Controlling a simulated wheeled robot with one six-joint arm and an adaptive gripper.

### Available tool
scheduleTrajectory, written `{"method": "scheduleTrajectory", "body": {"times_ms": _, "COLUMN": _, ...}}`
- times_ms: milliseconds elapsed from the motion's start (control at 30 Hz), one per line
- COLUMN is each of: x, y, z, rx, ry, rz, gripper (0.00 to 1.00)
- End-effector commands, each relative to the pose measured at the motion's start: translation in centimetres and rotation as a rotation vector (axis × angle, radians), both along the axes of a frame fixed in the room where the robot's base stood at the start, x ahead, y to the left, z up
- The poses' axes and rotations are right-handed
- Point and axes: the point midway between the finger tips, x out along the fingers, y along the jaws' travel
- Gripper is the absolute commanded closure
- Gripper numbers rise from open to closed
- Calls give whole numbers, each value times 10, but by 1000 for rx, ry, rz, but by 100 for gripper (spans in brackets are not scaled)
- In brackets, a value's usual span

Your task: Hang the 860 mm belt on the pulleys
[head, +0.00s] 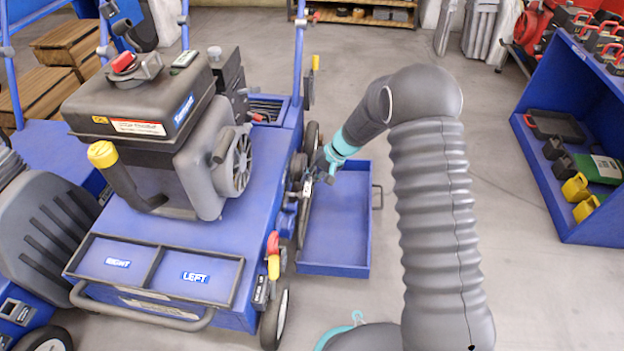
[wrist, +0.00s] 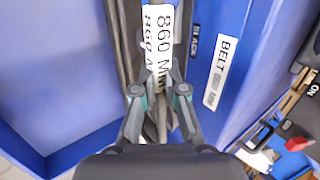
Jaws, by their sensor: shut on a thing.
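The dark belt (wrist: 133,45) carries a white 860 MM label (wrist: 160,50). In the wrist view, my gripper (wrist: 158,88) is shut on the belt at the lower end of this label. In the head view, my gripper (head: 328,172) is at the right side of the blue machine (head: 200,255). A dark loop (head: 302,215) hangs below it there, beside the machine's side. The pulleys (head: 296,170) on that side are partly hidden and small. I cannot tell whether the belt touches them.
An open blue tray (head: 335,268) extends beside the machine, under my arm. A BELT label (wrist: 221,72) is on a blue panel to the right in the wrist view. A blue shelf (head: 538,190) with parts stands at right. Grey floor (head: 545,290) is clear in front of it.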

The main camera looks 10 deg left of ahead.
Motion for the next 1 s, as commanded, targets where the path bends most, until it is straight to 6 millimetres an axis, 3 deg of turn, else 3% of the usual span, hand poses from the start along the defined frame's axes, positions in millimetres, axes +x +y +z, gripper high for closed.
{"method": "scheduleTrajectory", "body": {"times_ms": 1000, "x": -1, "y": 22, "z": 0, "rx": 0, "ry": -1, "rz": 0, "gripper": 100}}
